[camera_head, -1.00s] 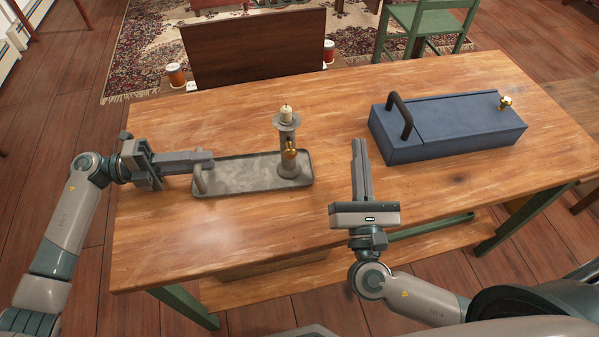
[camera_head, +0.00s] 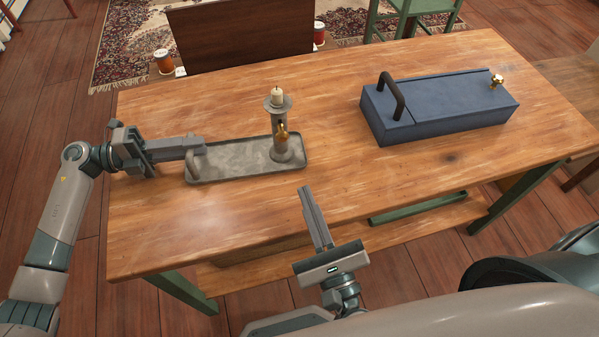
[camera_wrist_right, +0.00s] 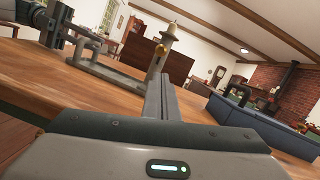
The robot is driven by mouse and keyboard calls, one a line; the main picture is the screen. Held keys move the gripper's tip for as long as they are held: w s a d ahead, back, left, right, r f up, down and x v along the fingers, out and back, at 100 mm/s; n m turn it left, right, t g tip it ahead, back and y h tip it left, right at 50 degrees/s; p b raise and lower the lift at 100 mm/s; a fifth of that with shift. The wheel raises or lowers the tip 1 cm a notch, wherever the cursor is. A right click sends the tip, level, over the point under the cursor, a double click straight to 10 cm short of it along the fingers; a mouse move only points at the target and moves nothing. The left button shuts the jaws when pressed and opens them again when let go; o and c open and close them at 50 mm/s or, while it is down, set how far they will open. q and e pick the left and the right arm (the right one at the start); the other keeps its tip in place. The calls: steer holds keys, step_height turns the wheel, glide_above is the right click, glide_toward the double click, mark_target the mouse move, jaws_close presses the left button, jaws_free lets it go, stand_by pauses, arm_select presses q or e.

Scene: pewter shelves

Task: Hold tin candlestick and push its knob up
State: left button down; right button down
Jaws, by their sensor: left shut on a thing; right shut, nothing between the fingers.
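The tin candlestick is a grey tray (camera_head: 235,163) with an upright grey tube (camera_head: 280,130) at its right end. A pale candle (camera_head: 277,96) stands on top and a brass knob (camera_head: 282,131) sits on the tube's side. My left gripper (camera_head: 198,148) is shut on the handle (camera_head: 195,163) at the tray's left end. The tray rests on the table. My right gripper (camera_head: 307,192) is shut and empty near the table's front edge, in front of the candlestick and apart from it. In the right wrist view, the knob (camera_wrist_right: 162,50) shows beyond the shut fingers (camera_wrist_right: 163,85).
A blue box (camera_head: 435,108) with a dark handle and a brass knob (camera_head: 497,80) stands at the table's right. The wooden table (camera_head: 200,215) is clear in front of the tray. A dark wooden panel (camera_head: 240,37) stands behind the table.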

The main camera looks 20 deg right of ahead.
mark_target(287, 141)
steer(key=shift+x, duration=4.9)
arm_select(q)
steer(key=shift+f, duration=0.1)
arm_select(e)
steer(key=shift+r, duration=1.05)
steer(key=shift+s, duration=0.15)
steer(key=v, duration=0.9)
steer(key=shift+s+f, duration=0.15)
steer(key=shift+s, duration=0.25)
arm_select(q)
steer(key=c, duration=1.7)
jaws_free()
arm_select(e)
steer(key=shift+w, duration=0.1)
